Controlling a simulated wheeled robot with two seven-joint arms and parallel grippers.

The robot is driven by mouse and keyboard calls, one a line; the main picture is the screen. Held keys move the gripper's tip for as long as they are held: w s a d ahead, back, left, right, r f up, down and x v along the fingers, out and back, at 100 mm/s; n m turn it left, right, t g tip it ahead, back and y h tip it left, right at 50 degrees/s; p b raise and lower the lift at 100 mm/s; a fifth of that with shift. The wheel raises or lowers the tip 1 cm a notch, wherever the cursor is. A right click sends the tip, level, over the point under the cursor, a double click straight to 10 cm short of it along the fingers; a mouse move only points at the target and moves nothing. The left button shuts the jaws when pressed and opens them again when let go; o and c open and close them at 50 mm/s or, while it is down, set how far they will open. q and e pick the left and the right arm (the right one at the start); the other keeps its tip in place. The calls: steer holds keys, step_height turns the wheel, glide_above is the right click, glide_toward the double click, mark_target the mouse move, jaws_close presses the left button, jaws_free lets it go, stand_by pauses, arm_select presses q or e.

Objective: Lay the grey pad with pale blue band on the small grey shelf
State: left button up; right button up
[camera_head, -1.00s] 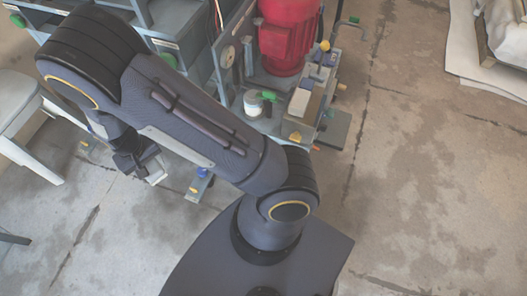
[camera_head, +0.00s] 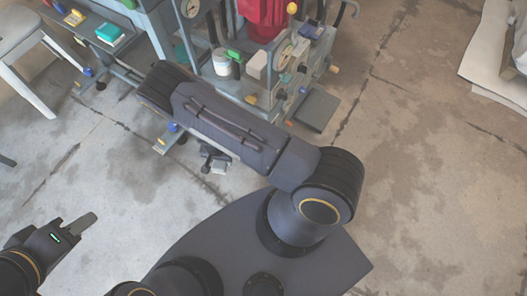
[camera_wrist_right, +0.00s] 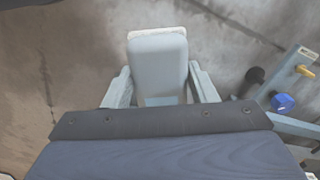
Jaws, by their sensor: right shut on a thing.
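My right gripper (camera_wrist_right: 160,88) is shut on a pale grey-blue block with a whitish far edge, which I take to be the grey pad (camera_wrist_right: 158,65). My left gripper (camera_head: 82,224) is at the lower left, over bare floor, seen side-on. A flat grey plate (camera_head: 317,110) juts from the right of the machine; I cannot tell if it is the small grey shelf.
The machine with a red motor (camera_head: 264,15), a white pot (camera_head: 222,62) and a gauge stands beyond my right arm. A grey bench (camera_head: 88,30) with a teal box (camera_head: 111,34) is at the upper left, beside a pale stool (camera_head: 22,55).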

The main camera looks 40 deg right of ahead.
steer(key=shift+s+d+f+b, duration=0.15)
steer(key=shift+d+f+b, duration=1.55)
steer(key=shift+d+f, duration=1.75)
steer(key=shift+s+d+f+b, duration=0.1)
steer(key=shift+d+f+b, duration=1.6)
steer(key=shift+d+f, duration=1.65)
steer(key=shift+d+r, duration=0.25)
steer(key=shift+f, duration=0.1)
steer(key=o, duration=0.5)
steer(key=shift+f, duration=0.1)
steer(key=o, duration=0.5)
steer(key=shift+c, duration=0.2)
